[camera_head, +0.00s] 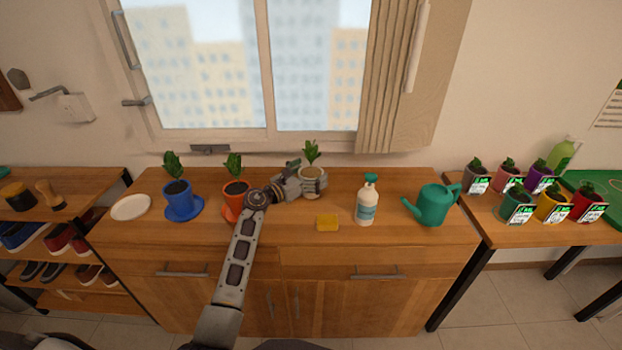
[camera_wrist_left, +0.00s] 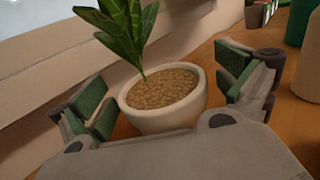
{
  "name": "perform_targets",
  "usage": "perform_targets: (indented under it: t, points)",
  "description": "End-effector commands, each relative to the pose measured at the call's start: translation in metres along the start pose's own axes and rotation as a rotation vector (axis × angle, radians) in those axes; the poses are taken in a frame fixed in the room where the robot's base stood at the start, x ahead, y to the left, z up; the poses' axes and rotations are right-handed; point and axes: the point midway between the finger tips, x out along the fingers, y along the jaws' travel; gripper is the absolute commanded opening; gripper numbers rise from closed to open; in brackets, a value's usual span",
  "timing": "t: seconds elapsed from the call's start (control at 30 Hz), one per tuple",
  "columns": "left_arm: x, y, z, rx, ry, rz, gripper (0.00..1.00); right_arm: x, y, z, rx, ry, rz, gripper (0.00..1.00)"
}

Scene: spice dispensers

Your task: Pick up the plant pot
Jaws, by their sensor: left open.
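A cream plant pot (camera_head: 313,174) with brown soil and a green leafy plant stands on the wooden cabinet top, near the window. My left gripper (camera_head: 308,172) is open at this pot. In the left wrist view the cream pot (camera_wrist_left: 165,107) sits between the two spread, green-padded fingers of my left gripper (camera_wrist_left: 168,95), with one finger on each side. A gap shows between the pot and the right finger; whether the left finger touches is hard to tell. A blue pot (camera_head: 178,198) on a blue saucer and an orange pot (camera_head: 236,196) stand to the left. My right gripper is not in view.
A yellow sponge (camera_head: 327,223), a white spray bottle (camera_head: 367,202) and a teal watering can (camera_head: 433,204) stand right of the gripper. A white saucer (camera_head: 131,207) lies at the left. The window wall is close behind.

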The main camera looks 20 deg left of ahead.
Motion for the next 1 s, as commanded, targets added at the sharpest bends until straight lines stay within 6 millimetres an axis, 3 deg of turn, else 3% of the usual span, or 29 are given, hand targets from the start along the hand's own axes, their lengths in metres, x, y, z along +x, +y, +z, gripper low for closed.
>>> perform_targets:
  t: [0.53, 1.0]
  points:
    - [0.0026, 0.0, -0.0005, 0.0, 0.001, 0.0, 1.0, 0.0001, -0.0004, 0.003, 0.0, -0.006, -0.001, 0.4]
    - [0.0026, 0.0, -0.0005, 0.0, 0.001, 0.0, 0.41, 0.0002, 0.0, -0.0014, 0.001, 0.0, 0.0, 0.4]
